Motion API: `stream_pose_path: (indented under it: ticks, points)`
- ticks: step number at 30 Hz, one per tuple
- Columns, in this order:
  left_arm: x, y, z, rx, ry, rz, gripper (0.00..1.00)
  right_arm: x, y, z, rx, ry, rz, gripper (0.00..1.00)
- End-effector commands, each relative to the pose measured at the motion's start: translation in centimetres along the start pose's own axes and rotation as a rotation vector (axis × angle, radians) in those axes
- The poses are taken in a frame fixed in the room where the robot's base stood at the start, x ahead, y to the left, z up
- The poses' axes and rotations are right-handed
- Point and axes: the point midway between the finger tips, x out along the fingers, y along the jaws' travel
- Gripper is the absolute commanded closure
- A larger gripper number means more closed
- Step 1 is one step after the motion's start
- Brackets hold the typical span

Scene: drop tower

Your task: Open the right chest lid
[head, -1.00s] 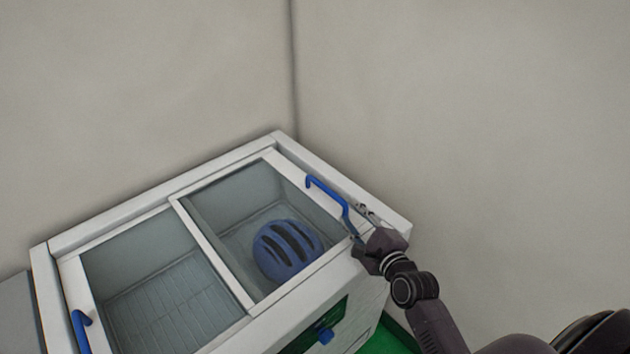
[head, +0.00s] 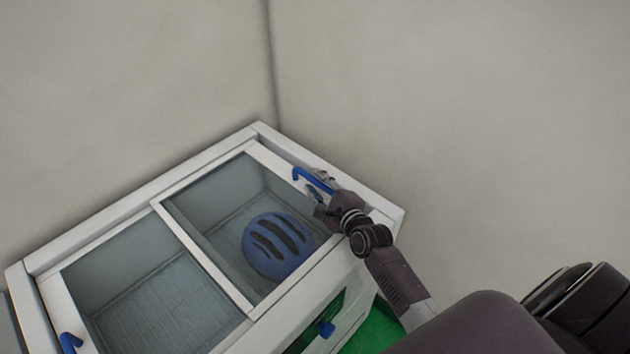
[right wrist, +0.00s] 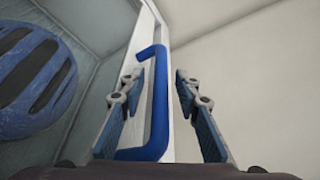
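The right chest lid is a glass pane in a white frame (head: 212,262), lying closed over the right half of the chest (head: 90,222). Its blue bar handle (head: 311,179) runs along the right side of the frame. My right gripper (head: 318,184) is at this handle. In the right wrist view the handle (right wrist: 158,95) lies between the two fingers of the right gripper (right wrist: 157,88). The fingers are apart, with a visible gap on the right side and the left finger close to the bar. My left gripper is not in view.
A blue helmet (head: 277,247) lies inside the chest under the right lid. The left lid has its own blue handle (head: 70,342). A blue knob (head: 326,329) is on the chest's front. Walls stand close behind and to the right.

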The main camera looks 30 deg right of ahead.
Motion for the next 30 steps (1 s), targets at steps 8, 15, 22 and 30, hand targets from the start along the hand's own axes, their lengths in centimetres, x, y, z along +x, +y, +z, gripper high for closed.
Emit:
stream_pose_path:
  ticks: [8, 15, 22, 30]
  points:
    - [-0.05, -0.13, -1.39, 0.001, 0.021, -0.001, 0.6, 0.58, 0.01, -0.03, 0.0, 0.001, 0.001, 0.7]
    - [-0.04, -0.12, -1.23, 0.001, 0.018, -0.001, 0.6, 0.56, 0.0, -0.01, 0.0, 0.0, 0.0, 0.84]
    - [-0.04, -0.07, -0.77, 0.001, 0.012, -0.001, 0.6, 0.55, 0.0, -0.01, 0.0, 0.0, 0.0, 1.0]
    - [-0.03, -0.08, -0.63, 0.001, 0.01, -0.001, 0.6, 0.57, 0.02, -0.01, 0.0, 0.0, 0.0, 1.0]
